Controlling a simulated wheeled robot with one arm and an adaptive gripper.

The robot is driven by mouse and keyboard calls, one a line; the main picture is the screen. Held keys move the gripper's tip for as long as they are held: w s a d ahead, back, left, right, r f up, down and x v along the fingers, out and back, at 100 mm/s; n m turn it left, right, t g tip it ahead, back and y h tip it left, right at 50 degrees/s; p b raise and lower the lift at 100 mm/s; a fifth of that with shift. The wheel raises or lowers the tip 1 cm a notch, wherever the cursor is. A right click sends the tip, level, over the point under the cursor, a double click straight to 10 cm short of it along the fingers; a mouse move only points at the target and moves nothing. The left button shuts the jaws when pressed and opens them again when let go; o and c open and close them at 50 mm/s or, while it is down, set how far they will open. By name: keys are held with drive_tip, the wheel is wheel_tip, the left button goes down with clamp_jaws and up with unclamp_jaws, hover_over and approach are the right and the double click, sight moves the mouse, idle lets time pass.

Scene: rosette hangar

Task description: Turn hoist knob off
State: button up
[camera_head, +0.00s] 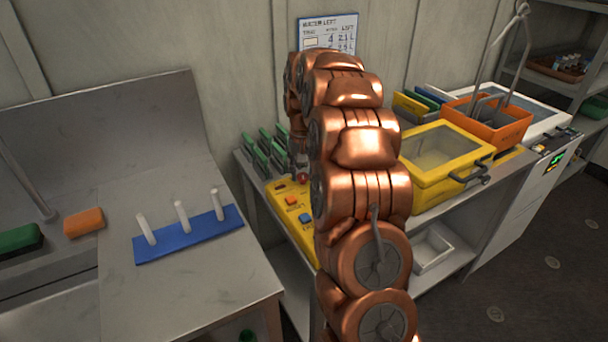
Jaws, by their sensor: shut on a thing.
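A yellow control panel (298,222) lies on the metal bench, with orange-red and blue buttons and dark lettering too small to read fully. My copper arm rises in front of it and bends down behind, hiding its right side. My gripper (300,163) shows only as a small part left of the arm, pointing down at the panel's far end. A small red part (303,178) shows right at its tip; I take this to be the hoist knob, gripped by the jaws. The fingers and the knob's pointing direction are mostly hidden.
Green upright plates in a rack (264,150) stand close left of my gripper. A yellow lidded box (430,190) and an orange crate (505,128) stand right of my arm. A blue strip with white pegs (185,240) lies on the left counter.

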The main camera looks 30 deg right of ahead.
sight(303, 175)
drive_tip(key=n+b, duration=0.2)
drive_tip(key=n, duration=0.3)
drive_tip(key=shift+f, duration=0.1)
drive_tip(key=shift+n+b, duration=0.65)
drive_tip(key=shift+n, duration=1.85)
drive_tip(key=o, duration=1.2)
drive_tip(key=shift+c, duration=0.2)
drive_tip(key=shift+r, duration=0.2)
wheel_tip(303, 175, up, 12)
